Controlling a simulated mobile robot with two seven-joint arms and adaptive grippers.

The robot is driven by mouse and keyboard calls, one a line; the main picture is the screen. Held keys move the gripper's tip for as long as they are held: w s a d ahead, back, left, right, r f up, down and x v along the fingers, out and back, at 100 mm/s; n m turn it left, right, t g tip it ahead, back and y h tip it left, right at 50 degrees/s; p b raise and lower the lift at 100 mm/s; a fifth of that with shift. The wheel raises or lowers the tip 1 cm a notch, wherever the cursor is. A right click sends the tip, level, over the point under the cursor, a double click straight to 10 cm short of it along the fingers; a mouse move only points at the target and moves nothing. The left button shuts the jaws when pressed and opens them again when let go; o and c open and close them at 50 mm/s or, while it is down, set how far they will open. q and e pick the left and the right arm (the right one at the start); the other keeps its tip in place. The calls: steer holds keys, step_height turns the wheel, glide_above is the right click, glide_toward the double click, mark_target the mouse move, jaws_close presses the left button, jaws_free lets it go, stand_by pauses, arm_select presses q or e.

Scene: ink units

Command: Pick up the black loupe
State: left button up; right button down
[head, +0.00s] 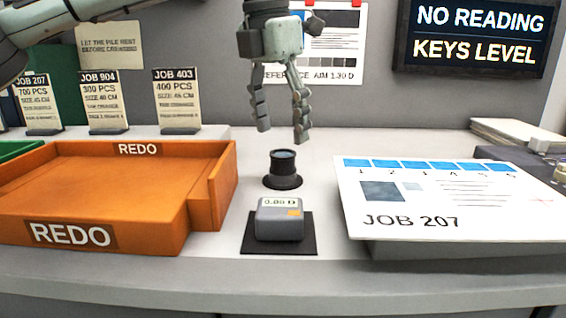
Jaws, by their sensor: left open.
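The black loupe (283,170) stands upright on the grey counter, with a wide dark base and a bluish lens on top. It is in the middle of the head view, behind a small grey device. My left gripper (282,136) points down just above the loupe, its fingers spread open and empty. The fingertips appear higher than the loupe's top and are not touching it. My right gripper is not in view.
A grey meter reading "0.00 D" (280,219) sits on a black pad (252,243) in front. An orange REDO tray (122,207) is left. A JOB 207 sheet (440,200) lies on a raised block at right. Job cards (177,101) stand behind the tray.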

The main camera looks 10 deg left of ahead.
mark_target(283, 153)
arm_select(q)
steer(key=f, duration=0.4)
steer(key=w+f, duration=0.1)
steer(key=f, duration=0.1)
steer(key=shift+d+f, duration=0.1)
steer(key=shift+f, duration=0.05)
steer(key=shift+c, duration=0.3)
steer(key=c, duration=1.2)
